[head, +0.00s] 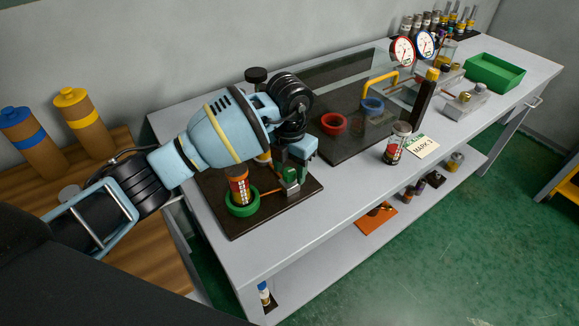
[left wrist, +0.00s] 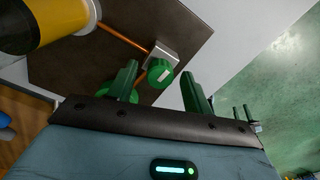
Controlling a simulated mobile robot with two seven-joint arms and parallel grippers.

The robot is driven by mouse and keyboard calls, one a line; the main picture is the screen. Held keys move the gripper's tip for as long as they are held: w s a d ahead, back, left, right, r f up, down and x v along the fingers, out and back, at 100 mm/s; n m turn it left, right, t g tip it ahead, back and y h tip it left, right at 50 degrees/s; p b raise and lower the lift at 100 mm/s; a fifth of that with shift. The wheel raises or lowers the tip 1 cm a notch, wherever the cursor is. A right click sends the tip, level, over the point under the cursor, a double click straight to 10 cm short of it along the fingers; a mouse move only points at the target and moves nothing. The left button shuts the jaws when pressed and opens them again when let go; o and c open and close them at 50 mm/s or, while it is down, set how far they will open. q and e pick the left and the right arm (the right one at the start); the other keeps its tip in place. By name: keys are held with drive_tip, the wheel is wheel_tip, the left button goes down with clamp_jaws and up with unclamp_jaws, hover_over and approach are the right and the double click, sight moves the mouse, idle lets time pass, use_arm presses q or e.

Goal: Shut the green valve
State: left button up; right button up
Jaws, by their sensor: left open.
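The green valve is a round green knob (left wrist: 159,72) with a pale mark, in front of a silver block (left wrist: 163,54) on a thin copper pipe (left wrist: 125,42). My left gripper (left wrist: 160,88) is open. In the left wrist view the knob shows between and beyond its two green fingers, and I see no contact. Another round green part shows behind the left finger, partly hidden. In the head view my left gripper (head: 297,168) points down over the silver block (head: 290,187) on the dark board (head: 240,228), hiding part of the valve. My right gripper is not in view.
A can in a green ring (head: 242,207) stands left of the silver block. A second dark board carries a red ring (head: 334,123) and a blue ring (head: 372,106). A jar (head: 396,143) stands by a MARK 3 card (head: 422,147). A green tray (head: 495,73) is farther right.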

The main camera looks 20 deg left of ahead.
use_arm(q)
drive_tip(key=c, duration=1)
drive_tip(key=shift+o, duration=0.2)
